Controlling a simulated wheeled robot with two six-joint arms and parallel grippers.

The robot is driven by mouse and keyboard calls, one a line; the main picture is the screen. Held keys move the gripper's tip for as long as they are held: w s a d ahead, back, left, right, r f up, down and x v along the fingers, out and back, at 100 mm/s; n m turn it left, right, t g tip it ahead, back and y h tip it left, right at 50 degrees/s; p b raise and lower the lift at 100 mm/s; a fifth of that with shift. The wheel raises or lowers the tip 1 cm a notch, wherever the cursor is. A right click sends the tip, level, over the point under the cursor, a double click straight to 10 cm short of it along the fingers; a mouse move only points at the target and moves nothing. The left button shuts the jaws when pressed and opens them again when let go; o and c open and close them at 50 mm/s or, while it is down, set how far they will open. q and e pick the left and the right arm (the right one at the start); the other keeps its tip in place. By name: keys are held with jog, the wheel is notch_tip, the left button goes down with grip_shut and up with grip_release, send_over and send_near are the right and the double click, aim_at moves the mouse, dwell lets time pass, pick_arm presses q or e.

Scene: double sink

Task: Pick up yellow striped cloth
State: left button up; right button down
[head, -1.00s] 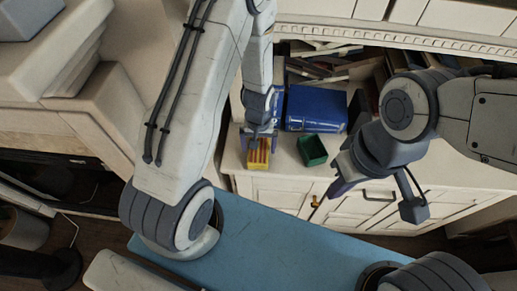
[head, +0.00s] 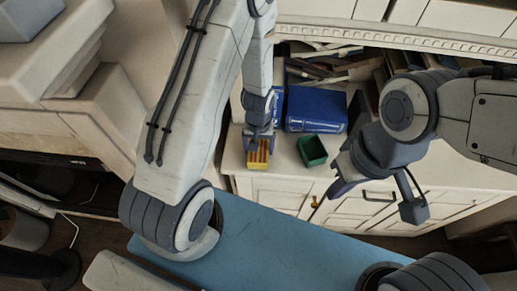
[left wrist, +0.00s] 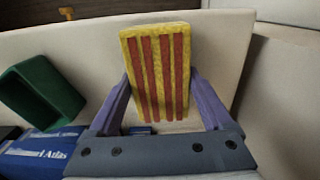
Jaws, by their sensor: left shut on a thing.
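The yellow striped cloth (head: 257,160) is a block-like yellow piece with red stripes, at the front left of the cabinet top. In the left wrist view the cloth (left wrist: 158,75) stands between my left gripper's two purple fingers. My left gripper (head: 258,147) is shut on it, one finger on each side; the same gripper (left wrist: 160,103) shows in the wrist view. In the head view I cannot tell if the cloth is clear of the surface. My right gripper (head: 340,178) is in front of the cabinet, away from the cloth; its opening is not clear.
A small green open box (head: 312,151) stands right of the cloth, and a blue book (head: 316,108) lies behind. Several books and sticks (head: 325,65) lie further back. The cabinet's front edge (head: 270,176) is close to the cloth.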

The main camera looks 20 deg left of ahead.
aim_at(260, 148)
pick_arm(q)
jog(key=r, duration=0.3)
jog(key=shift+d+r+b, duration=0.2)
jog(key=shift+r+b, duration=0.15)
jog(key=shift+r, duration=0.05)
jog(key=s+d+r+b, duration=0.1)
jog(key=s+d+r, duration=0.2)
jog(key=d+r, duration=0.3)
jog(key=d, duration=0.4)
jog(key=shift+d+r, duration=0.3)
jog(key=shift+d, duration=0.1)
jog(key=shift+s, duration=0.1)
